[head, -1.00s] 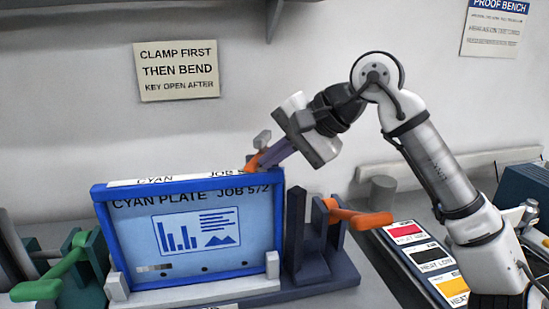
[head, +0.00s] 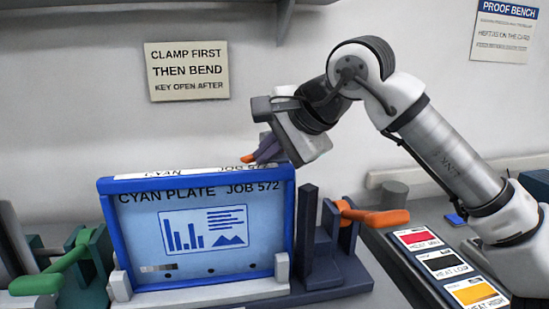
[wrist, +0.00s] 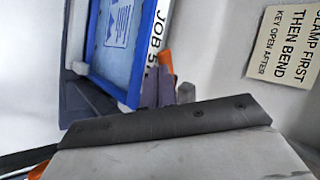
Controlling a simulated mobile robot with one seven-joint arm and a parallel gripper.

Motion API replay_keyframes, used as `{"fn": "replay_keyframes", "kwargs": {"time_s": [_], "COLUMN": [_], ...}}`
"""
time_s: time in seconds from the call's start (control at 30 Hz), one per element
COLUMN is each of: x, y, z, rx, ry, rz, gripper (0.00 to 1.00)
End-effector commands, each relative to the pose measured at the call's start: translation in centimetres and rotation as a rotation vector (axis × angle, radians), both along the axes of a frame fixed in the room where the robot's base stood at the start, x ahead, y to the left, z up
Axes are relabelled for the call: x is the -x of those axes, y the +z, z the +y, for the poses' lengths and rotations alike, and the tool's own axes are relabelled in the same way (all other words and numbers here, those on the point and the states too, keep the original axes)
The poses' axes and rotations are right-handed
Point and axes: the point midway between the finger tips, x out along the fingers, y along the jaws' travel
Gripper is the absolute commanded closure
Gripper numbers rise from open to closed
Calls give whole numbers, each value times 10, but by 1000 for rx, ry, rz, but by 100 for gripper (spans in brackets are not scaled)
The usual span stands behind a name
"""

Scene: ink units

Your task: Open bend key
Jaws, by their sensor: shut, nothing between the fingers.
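A blue-framed cyan plate (head: 200,190) stands upright on the bench unit and also shows in the wrist view (wrist: 112,25). My gripper (head: 268,148) is shut and empty, just above and behind the plate's top right corner. An orange piece (head: 248,158) shows at its fingertips and also in the wrist view (wrist: 164,62). Its lower part is hidden behind the plate. I cannot tell whether the fingers touch it. An orange lever (head: 375,217) sticks out right of the plate, clear of my gripper. Neither orange part is labelled, so I cannot tell which is the bend key.
A green lever (head: 45,275) stands left of the plate. A dark upright post (head: 307,222) is close to its right edge. A tray of colour cards (head: 440,265) lies at the right. A wall sign (head: 187,71) hangs behind. Free air lies above the plate.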

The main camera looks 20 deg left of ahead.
Motion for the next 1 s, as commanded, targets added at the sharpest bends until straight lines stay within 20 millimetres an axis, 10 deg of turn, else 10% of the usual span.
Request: {"fn": "replay_keyframes", "kwargs": {"time_s": [1.0], "x": [-1], "y": [0], "z": [30], "rx": [0], "ry": [4], "rz": [1], "gripper": [100]}}
